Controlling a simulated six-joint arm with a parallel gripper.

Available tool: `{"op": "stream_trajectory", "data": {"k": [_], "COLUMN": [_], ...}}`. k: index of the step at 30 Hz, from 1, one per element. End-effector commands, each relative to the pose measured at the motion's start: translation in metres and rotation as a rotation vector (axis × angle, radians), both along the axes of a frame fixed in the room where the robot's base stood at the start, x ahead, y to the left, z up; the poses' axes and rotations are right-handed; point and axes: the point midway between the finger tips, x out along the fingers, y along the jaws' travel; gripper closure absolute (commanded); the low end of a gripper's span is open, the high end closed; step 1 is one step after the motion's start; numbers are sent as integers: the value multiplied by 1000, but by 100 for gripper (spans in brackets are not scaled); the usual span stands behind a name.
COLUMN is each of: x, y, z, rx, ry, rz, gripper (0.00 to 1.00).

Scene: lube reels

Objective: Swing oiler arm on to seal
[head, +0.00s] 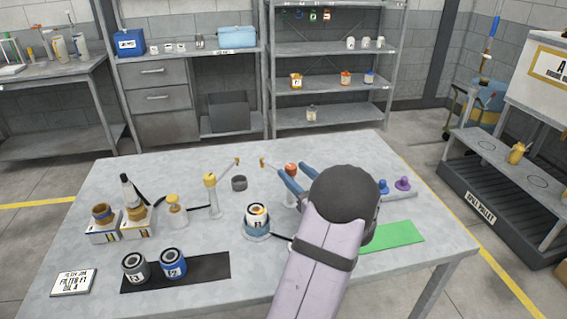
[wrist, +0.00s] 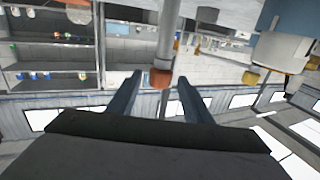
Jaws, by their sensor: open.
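An oiler post with a red-orange cap (head: 291,169) stands upright near the middle of the table. A thin arm with a yellow-brown tip (head: 262,162) reaches left from it. A second post with a yellow cap (head: 210,180) stands further left, its thin arm ending in a similar tip (head: 237,161). My gripper (head: 293,170) is open, with its blue fingers at either side of the red-orange cap. In the wrist view the orange cap (wrist: 160,78) shows between the open fingers; contact cannot be told. I cannot tell which part is the seal.
A small dark grey cup (head: 239,183) stands between the posts. A labelled can on a blue-grey base (head: 257,228) is nearer the front. Two cans stand on a black mat (head: 210,270).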

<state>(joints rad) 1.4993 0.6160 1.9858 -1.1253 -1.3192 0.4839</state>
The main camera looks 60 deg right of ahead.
Motion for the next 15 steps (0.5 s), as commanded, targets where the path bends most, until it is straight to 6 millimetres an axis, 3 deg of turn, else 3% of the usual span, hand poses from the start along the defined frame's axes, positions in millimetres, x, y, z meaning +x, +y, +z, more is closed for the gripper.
{"op": "stream_trajectory", "data": {"k": [15], "x": [55], "y": [-25], "z": [1], "rx": [0], "ry": [1], "rz": [1], "gripper": [54]}}
